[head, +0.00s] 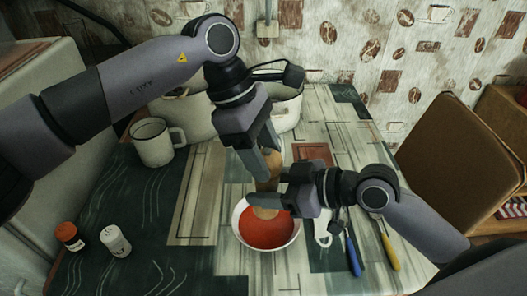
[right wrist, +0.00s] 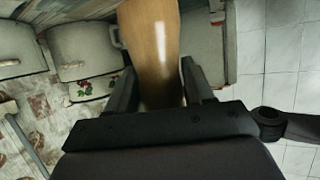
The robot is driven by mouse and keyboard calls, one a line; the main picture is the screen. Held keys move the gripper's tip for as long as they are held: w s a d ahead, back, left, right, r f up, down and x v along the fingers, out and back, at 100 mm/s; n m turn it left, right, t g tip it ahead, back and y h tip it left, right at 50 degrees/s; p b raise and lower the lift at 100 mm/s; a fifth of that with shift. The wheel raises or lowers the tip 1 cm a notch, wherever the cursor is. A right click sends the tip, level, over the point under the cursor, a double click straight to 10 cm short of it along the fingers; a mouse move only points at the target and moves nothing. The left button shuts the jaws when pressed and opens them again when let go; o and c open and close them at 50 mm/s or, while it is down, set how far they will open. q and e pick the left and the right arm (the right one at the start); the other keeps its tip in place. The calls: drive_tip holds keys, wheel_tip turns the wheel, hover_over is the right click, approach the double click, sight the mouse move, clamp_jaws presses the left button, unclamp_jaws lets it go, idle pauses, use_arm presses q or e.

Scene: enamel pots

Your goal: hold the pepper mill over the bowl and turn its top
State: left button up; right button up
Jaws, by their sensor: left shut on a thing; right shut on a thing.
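The wooden pepper mill (head: 269,184) is upright or nearly so above the white bowl (head: 237,230), which holds a red liquid (head: 266,232). My left gripper (head: 262,160) comes down from above and is shut on the mill's upper part, covering much of it. My right gripper (head: 272,190) reaches in from the right and is shut on the mill lower down. The mill's lower end shows over the red liquid; the exact gap is hard to tell. In the right wrist view the mill (right wrist: 154,50) stands between the right fingers.
A white mug (head: 152,144) and enamel pots (head: 187,112) stand at the back left. An orange-capped jar (head: 70,237) and a white shaker (head: 115,241) are at the front left. Blue-handled (head: 353,256) and yellow-handled (head: 390,252) utensils lie right of the bowl. A chair (head: 455,150) is at the right.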

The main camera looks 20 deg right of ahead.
use_arm(q)
drive_tip(key=shift+w+m+y, duration=0.1)
drive_tip(key=shift+m+y, duration=0.2)
drive_tip(key=shift+m, duration=0.8)
drive_tip(key=o, duration=1.1)
drive_tip(key=shift+g, duration=0.3)
drive_tip(key=shift+c, duration=0.2)
drive_tip(key=shift+r, duration=0.1)
drive_tip(key=v, duration=1.2)
